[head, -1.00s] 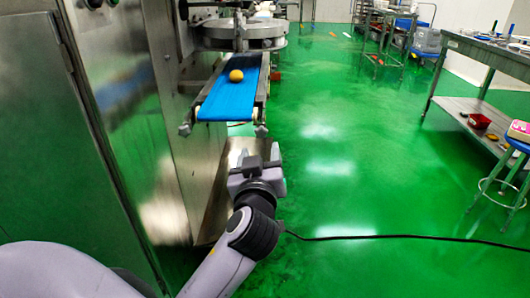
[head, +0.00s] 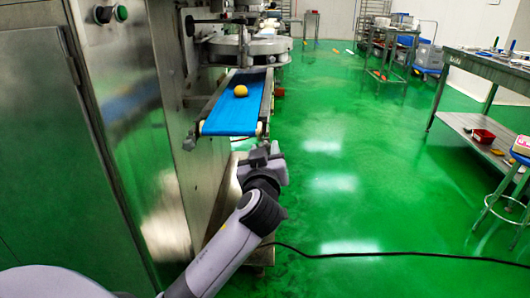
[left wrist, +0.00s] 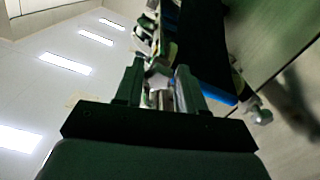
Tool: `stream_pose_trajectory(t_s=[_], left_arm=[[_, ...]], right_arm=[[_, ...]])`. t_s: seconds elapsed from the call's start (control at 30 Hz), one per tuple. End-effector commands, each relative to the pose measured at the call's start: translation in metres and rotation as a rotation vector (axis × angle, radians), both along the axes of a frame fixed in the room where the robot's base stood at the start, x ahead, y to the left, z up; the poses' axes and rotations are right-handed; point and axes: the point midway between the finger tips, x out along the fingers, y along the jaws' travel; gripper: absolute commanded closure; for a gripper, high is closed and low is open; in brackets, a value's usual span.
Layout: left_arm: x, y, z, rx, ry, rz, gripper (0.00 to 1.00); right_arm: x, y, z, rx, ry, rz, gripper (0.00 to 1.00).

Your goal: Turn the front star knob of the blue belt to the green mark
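The blue belt (head: 232,119) slopes toward me from the machine, with a yellow ball (head: 241,91) on it. A star knob (head: 189,144) shows at its front left corner, and also at the right in the left wrist view (left wrist: 262,116). My left gripper (head: 264,153) is at the belt's front right corner and hides the knob there. In the left wrist view, its fingers (left wrist: 160,82) are apart, with a pale metallic knob-like part (left wrist: 158,73) between or just beyond them. I cannot tell whether they touch it. I cannot make out the green mark. My right gripper is out of view.
A steel machine cabinet (head: 115,130) with a green button (head: 121,13) stands close on the left. A black cable (head: 390,254) crosses the green floor. The floor between is clear.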

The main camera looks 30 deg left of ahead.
Motion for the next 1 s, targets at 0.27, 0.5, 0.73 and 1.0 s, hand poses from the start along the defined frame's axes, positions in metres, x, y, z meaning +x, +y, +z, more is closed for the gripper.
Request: stream_pose_trajectory(t_s=[0.27,0.5,0.73,1.0], left_arm=[[0.000,0.000,0.000,0.002,0.002,0.000,0.99],[-0.001,0.000,0.001,0.051,0.032,0.001,0.99],[-0.001,0.000,0.002,0.177,0.113,0.000,0.99],[-0.002,0.001,0.002,0.392,0.245,-0.001,0.99]], right_arm=[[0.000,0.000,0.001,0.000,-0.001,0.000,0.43],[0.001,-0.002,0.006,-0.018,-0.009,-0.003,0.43],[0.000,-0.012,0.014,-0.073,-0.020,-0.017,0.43],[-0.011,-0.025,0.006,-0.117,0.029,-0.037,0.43]])
